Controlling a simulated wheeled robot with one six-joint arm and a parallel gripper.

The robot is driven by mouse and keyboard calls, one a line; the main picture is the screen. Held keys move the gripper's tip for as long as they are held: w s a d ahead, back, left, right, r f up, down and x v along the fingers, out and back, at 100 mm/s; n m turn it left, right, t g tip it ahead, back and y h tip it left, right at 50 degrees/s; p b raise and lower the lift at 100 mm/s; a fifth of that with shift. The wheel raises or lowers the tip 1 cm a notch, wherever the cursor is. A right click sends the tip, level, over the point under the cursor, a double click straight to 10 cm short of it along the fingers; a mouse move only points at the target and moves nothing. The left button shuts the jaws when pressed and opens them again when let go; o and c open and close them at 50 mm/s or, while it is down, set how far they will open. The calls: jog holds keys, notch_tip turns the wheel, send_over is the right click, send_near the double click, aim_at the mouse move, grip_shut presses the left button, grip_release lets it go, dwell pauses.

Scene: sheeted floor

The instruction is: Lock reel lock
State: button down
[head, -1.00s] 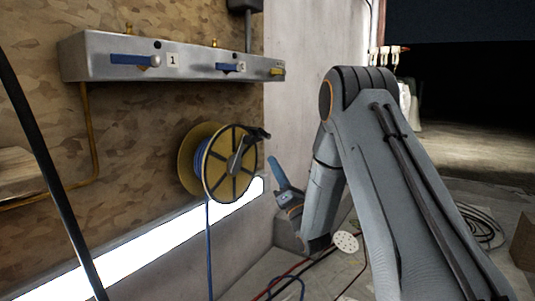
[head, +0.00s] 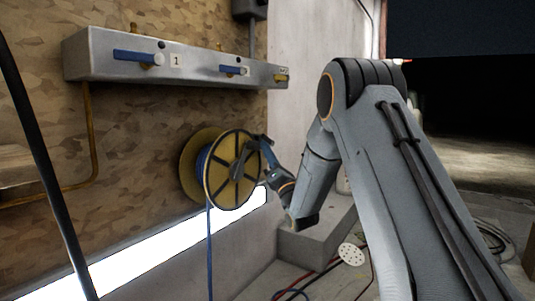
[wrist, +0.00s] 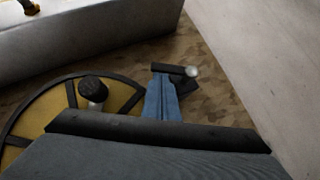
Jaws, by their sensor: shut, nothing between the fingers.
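The yellow reel (head: 222,190) with black spokes and blue line hangs on the patterned wall in the head view. Part of it also shows at the lower left of the wrist view (wrist: 38,128), with a black-knobbed crank (wrist: 93,92). A dark lever with a pale ball end, apparently the reel lock (wrist: 181,69), sits beside the reel's rim. My gripper (head: 264,146) is at the reel's right edge. In the wrist view, its blue fingers (wrist: 158,77) are shut and empty, overlapping the lever's near side. I cannot tell whether they touch it.
A metal rail (head: 100,57) with blue-handled valves (head: 137,57) runs above the reel. A bright light strip (head: 150,250) lies below it. A grey block (head: 312,238) and loose cables are on the floor at right.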

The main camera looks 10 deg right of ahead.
aim_at(264, 136)
jog(key=shift+r+m+h+p, duration=0.4)
jog(key=shift+m+h+p, duration=0.4)
jog(key=shift+m+p, duration=0.25)
notch_tip(264, 136, up, 2)
jog(key=m+g+h+p, duration=0.1)
jog(key=m+h+p, duration=0.2)
jog(key=p, duration=0.2)
jog(key=shift+s+r+m, duration=0.1)
jog(key=shift+m, duration=0.25)
jog(key=r+m+g+h+p, duration=0.1)
jog(key=m+p, duration=0.1)
jog(key=p, duration=0.2)
jog(key=w+d+r+m+g+h+p, duration=0.1)
jog(key=m+g+p, duration=0.1)
jog(key=p, duration=0.2)
jog(key=w+r+m+g+h+p, duration=0.1)
jog(key=m+p, duration=0.2)
jog(key=p, duration=0.1)
jog(key=shift+d+r+g, duration=0.2)
jog(key=shift+d+g, duration=0.2)
jog(key=shift+r+p, duration=0.1)
jog(key=shift+p, duration=0.25)
